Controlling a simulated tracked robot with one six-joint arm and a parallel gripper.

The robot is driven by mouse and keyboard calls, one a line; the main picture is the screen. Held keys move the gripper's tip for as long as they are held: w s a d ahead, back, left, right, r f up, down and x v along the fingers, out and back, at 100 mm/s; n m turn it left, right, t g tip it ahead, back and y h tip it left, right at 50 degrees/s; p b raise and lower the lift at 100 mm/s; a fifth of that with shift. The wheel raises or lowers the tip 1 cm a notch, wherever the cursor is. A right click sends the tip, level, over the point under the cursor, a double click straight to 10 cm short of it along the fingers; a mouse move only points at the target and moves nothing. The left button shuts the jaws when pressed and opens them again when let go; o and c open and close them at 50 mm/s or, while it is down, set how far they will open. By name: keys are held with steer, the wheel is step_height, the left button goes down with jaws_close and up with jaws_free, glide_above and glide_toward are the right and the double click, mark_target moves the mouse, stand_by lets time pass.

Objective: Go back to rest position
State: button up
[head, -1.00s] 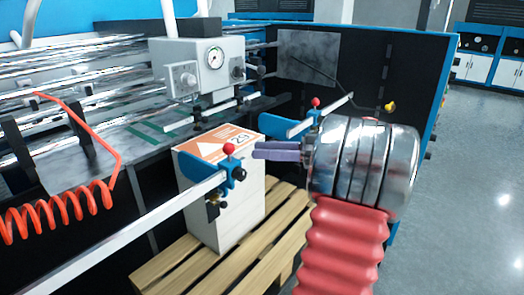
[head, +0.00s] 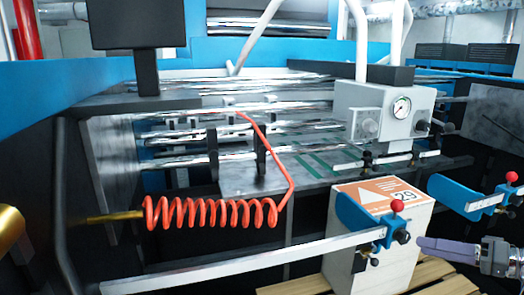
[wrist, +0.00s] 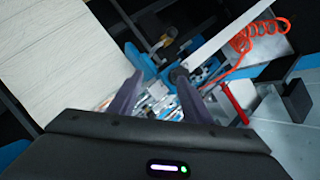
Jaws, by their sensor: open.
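My gripper (head: 422,247) shows at the lower right edge of the head view. Its purple-grey fingers point left, just right of a white box with an orange label (head: 384,193). In the wrist view my gripper (wrist: 158,82) is open with its two dark fingers apart. Nothing is held between them. A blurred blue and metal clamp part lies beyond the fingertips. Most of my arm is outside the head view.
The box stands on a wooden pallet (head: 430,277). Blue clamps with red knobs (head: 397,206) sit close to my gripper. A long metal bar (head: 235,262) crosses the front. A red coiled hose (head: 210,213) hangs before the rollers (head: 200,138). A gauge unit (head: 385,108) stands behind the box.

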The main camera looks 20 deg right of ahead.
steer(key=s+a+f+m+g+h, duration=0.25)
steer(key=a+f+g, duration=0.25)
steer(key=a, duration=0.3)
steer(key=s+a+f+m+g+h, duration=0.1)
steer(key=a+f+m+g+h, duration=0.25)
steer(key=a, duration=0.55)
steer(key=s+a+r+n+h, duration=0.1)
steer(key=a+n, duration=0.3)
steer(key=a, duration=0.6)
steer(key=s+a+r+n+t+h, duration=0.1)
steer(key=s+a+r+n, duration=0.1)
steer(key=a, duration=0.8)
steer(key=r+n, duration=0.1)
steer(key=n, duration=0.1)
steer(key=shift+s+a+r+n, duration=0.15)
steer(key=shift+a+n, duration=0.25)
steer(key=shift+d, duration=0.15)
